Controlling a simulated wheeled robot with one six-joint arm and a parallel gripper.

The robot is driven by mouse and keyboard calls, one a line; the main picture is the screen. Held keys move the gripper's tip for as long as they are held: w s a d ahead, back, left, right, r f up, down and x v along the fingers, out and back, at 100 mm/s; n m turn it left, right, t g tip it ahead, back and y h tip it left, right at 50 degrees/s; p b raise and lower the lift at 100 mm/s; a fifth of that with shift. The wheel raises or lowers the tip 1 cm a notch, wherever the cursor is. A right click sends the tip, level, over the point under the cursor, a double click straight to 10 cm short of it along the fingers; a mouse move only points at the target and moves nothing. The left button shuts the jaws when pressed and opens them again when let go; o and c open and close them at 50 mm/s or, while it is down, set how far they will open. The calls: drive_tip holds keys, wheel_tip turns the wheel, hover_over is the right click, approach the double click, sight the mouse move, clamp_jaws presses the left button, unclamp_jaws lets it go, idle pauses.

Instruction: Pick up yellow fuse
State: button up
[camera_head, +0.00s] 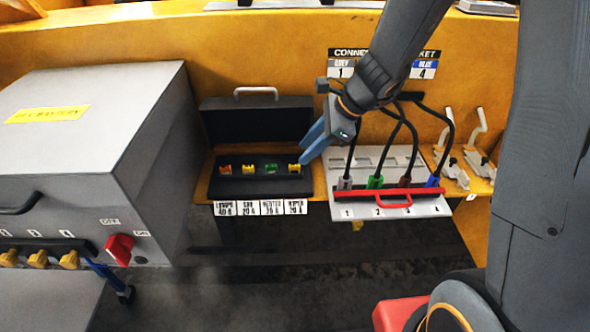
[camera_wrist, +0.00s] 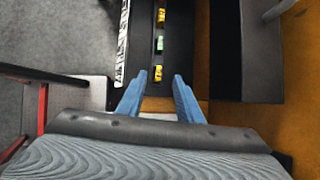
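An open black fuse case (camera_head: 262,186) holds a row of small fuses. From left to right in the head view they are an orange-red and yellow fuse (camera_head: 225,169), a yellow fuse (camera_head: 248,169), a green fuse (camera_head: 271,169) and another yellow fuse (camera_head: 294,168). My gripper (camera_head: 306,150) is open, with blue fingers at the right end of the row. In the wrist view the nearest yellow fuse (camera_wrist: 157,73) appears between the fingertips (camera_wrist: 157,79), with nothing gripped. Beyond it are the green fuse (camera_wrist: 159,44) and a yellow one (camera_wrist: 161,15).
The raised case lid (camera_head: 257,122) stands behind the fuses. A connector panel (camera_head: 388,210) with several cables and a red handle is at the right, beneath my arm. A large grey battery box (camera_head: 90,130) stands at the left. Labels (camera_head: 261,208) line the case's front.

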sight(295, 165)
drive_tip(key=shift+d+p+x, duration=0.1)
drive_tip(key=shift+p+x, duration=0.2)
drive_tip(key=shift+x, duration=1.15)
drive_tip(key=shift+d+p+x, duration=0.15)
drive_tip(key=shift+p+x, duration=0.15)
drive_tip(key=shift+x, duration=1.1)
drive_tip(key=shift+s+f, duration=0.1)
drive_tip(key=shift+f, duration=0.05)
clamp_jaws()
